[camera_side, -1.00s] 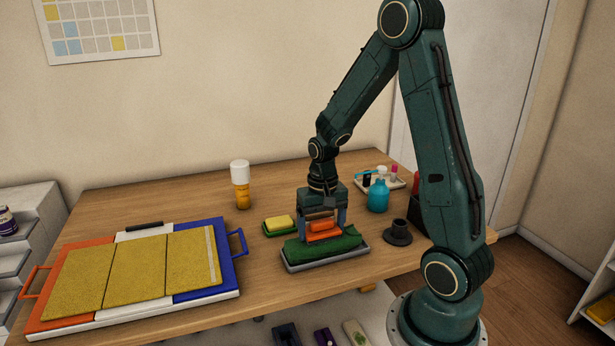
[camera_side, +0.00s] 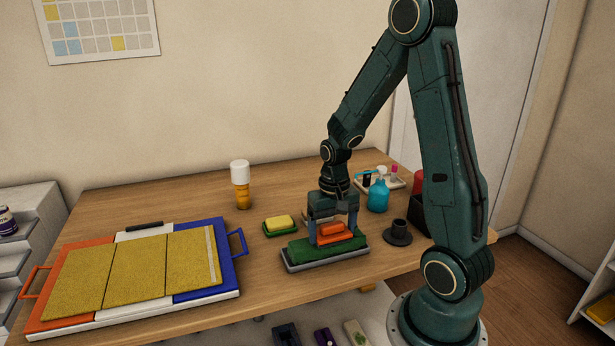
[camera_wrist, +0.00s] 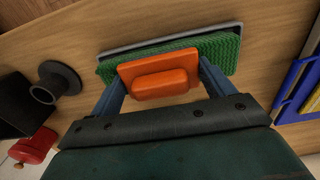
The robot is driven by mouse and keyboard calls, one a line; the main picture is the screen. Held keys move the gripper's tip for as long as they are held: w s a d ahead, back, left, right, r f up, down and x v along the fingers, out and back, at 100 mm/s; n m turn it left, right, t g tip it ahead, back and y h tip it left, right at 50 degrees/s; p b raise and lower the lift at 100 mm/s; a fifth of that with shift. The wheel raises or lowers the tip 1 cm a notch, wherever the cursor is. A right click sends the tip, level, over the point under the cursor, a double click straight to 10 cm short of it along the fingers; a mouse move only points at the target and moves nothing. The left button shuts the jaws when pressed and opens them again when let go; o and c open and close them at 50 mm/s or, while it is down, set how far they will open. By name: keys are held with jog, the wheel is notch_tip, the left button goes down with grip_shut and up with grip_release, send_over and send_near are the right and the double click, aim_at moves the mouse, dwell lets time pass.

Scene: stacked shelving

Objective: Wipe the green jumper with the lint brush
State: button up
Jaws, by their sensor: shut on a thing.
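The green jumper (camera_side: 299,251) lies folded on a grey tray (camera_side: 310,265) near the table's front edge. It also shows in the wrist view (camera_wrist: 225,48) as a textured green strip on the tray. The orange lint brush (camera_side: 331,228) is between the fingers of my gripper (camera_side: 334,232), over the right part of the jumper. In the wrist view the orange brush (camera_wrist: 160,84) shows its back and raised handle, with a finger at each side. My gripper is shut on it. The brush's underside is hidden, and it looks to be on or just above the jumper.
A yellow sponge on a green dish (camera_side: 280,224) sits just behind left. A dark spool-like stand (camera_side: 398,234) is to the right, with a teal bottle (camera_side: 378,197) behind it. A large board with yellow panels (camera_side: 135,270) fills the left. An orange bottle with white cap (camera_side: 241,185) stands behind.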

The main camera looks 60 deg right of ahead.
aim_at(333, 224)
jog(key=shift+s+a, duration=0.1)
jog(key=shift+s, duration=0.1)
jog(key=shift+w+r, duration=0.15)
jog(key=shift+r, duration=1.35)
jog(key=shift+w, duration=0.1)
